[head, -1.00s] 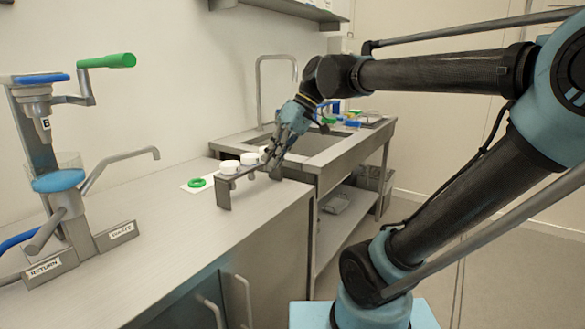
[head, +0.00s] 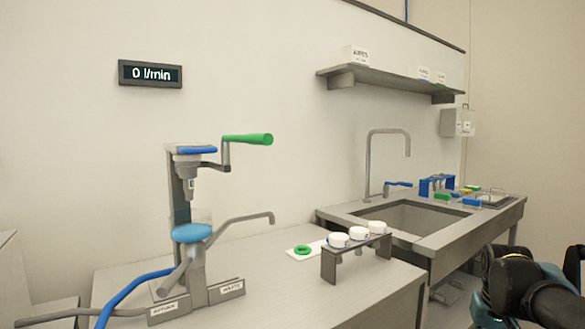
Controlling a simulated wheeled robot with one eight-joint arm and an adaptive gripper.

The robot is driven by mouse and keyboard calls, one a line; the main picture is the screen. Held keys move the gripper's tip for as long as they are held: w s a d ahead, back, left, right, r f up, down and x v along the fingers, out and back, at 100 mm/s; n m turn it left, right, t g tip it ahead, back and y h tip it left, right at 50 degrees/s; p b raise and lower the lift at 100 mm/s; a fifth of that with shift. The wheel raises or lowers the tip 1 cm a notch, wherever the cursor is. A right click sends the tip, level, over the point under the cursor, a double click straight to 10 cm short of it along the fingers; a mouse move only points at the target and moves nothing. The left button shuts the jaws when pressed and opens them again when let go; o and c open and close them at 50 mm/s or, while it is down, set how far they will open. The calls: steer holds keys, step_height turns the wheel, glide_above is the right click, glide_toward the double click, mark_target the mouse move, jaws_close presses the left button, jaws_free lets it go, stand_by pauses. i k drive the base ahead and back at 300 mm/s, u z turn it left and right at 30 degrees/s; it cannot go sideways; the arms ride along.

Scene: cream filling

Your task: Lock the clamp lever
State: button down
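The filling machine (head: 186,215) stands upright on the left part of the metal counter. Near its top, a grey cranked lever with a green grip (head: 247,139) points right, beside a blue-topped head (head: 195,149) and above a tapered grey nozzle (head: 190,184). A blue disc (head: 192,232) sits below the nozzle, with a gap between them. A thin grey bent arm (head: 245,219) reaches right from the lower body. I cannot tell from this distance whether the lever is locked. My gripper is out of view; only part of my dark arm shows at the lower right, well away from the machine.
A metal rack (head: 357,258) holds three white-capped parts near a green ring (head: 303,250) on a white card. A sink (head: 408,218) is at right. A wall display (head: 150,74) reads 0 l/min. A blue hose (head: 125,293) runs left. The counter front is clear.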

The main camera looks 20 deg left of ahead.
mark_target(261, 139)
steer(key=k, duration=1)
steer(key=u, duration=1.2)
steer(key=k, duration=0.45)
steer(key=u, duration=0.25)
steer(key=i, duration=0.45)
steer(key=z, duration=0.05)
